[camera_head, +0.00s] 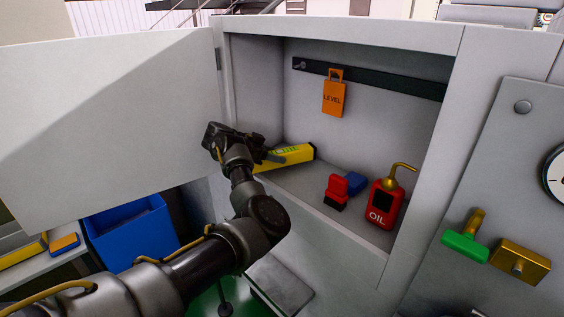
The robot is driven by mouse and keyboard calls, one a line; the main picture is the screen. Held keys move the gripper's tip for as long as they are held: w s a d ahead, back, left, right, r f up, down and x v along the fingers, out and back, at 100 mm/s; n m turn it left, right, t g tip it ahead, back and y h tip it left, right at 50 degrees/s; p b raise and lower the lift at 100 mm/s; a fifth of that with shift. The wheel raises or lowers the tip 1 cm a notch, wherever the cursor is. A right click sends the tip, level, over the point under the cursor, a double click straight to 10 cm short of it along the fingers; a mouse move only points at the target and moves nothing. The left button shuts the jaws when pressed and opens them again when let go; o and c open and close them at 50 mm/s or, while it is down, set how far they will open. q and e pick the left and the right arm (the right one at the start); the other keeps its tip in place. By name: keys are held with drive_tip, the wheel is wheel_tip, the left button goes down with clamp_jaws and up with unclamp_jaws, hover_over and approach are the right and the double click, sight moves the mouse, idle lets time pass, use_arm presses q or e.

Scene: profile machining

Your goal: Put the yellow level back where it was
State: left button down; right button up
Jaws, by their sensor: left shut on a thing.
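The yellow level (300,153) is a long yellow bar inside the open cabinet, at the left of its floor. My left gripper (270,157) is shut on the level near its middle, reaching in past the left side of the opening. The level lies close to the cabinet floor; I cannot tell whether it touches it. Part of the level is hidden behind the gripper and arm. My right gripper is not in view.
A red oil can (383,205) and a red and blue object (338,188) stand on the cabinet floor (310,186) to the right. The open door (110,110) is at the left. A blue bin (130,235) is below it.

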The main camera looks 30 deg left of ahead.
use_arm(q)
drive_tip(key=shift+w+a+f, duration=0.1)
drive_tip(key=shift+f, duration=0.85)
drive_tip(key=shift+s+r, duration=0.2)
drive_tip(key=shift+s, duration=0.15)
drive_tip(key=shift+w+f+b, duration=0.2)
drive_tip(key=shift+f+b, duration=0.1)
drive_tip(key=shift+f, duration=0.05)
drive_tip(key=c, duration=0.8)
unclamp_jaws()
drive_tip(key=shift+s+r, duration=0.1)
drive_tip(key=shift+c, duration=0.2)
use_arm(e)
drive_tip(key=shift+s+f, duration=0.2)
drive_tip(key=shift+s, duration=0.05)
